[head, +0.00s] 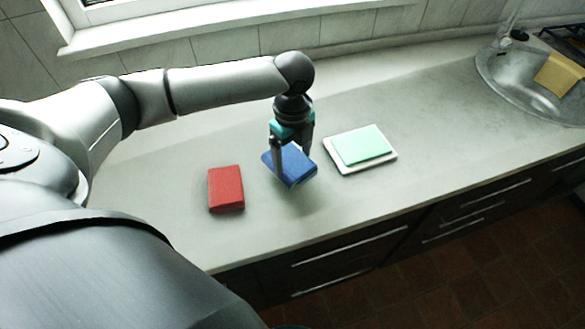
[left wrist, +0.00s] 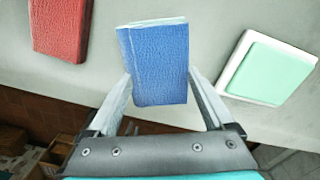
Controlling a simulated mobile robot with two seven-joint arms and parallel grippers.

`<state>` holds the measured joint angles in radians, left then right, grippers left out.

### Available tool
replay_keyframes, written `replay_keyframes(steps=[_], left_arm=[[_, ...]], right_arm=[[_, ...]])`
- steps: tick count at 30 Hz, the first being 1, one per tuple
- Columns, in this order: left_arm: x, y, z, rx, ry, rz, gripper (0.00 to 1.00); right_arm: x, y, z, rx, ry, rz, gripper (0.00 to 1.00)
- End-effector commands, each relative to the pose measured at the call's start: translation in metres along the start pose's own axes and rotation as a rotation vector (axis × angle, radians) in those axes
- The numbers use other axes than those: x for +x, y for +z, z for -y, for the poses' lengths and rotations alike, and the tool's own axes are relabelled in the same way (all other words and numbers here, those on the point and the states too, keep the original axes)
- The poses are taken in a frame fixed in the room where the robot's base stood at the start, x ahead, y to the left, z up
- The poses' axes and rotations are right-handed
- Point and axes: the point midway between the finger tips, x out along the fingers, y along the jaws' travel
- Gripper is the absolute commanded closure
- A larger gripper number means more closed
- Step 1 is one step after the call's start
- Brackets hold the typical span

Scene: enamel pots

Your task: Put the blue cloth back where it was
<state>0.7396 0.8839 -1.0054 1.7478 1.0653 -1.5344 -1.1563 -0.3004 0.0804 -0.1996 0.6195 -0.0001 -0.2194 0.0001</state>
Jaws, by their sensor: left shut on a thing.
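The blue cloth (head: 296,167) is a folded, block-shaped bundle. My left gripper (head: 291,155) is shut on it from above, one finger on each side. In the head view the cloth is tilted and seems to hang a little above the counter, with a soft shadow below. In the left wrist view the cloth (left wrist: 158,62) sits between the two fingertips (left wrist: 160,88). My right gripper is in neither view.
On the counter (head: 420,120), a red folded cloth (head: 226,188) lies left of the blue one. A mint-green cloth (head: 362,145) lies on a white tray (head: 386,161) to the right. The counter between tray and sink is clear.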

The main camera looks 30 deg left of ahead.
Motion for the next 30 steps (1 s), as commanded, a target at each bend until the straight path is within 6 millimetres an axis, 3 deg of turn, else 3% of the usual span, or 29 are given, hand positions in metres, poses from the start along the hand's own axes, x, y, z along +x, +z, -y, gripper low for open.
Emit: replay_keyframes(steps=[9,20,21,24,30], left_arm=[[0.041,-0.001,-0.001,0.000,0.002,-0.001,1.00],[0.044,0.000,0.000,0.001,0.001,0.000,1.00],[0.044,0.000,0.000,0.001,0.000,0.000,0.11],[0.044,0.000,0.000,0.001,0.000,0.000,0.00],[0.044,0.000,0.000,0.001,0.000,0.000,0.00]], right_arm=[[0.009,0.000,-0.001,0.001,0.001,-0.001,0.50],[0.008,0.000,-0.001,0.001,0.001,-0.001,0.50],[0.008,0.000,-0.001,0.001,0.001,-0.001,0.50],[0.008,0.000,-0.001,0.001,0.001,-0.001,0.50],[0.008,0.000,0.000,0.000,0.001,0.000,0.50]])
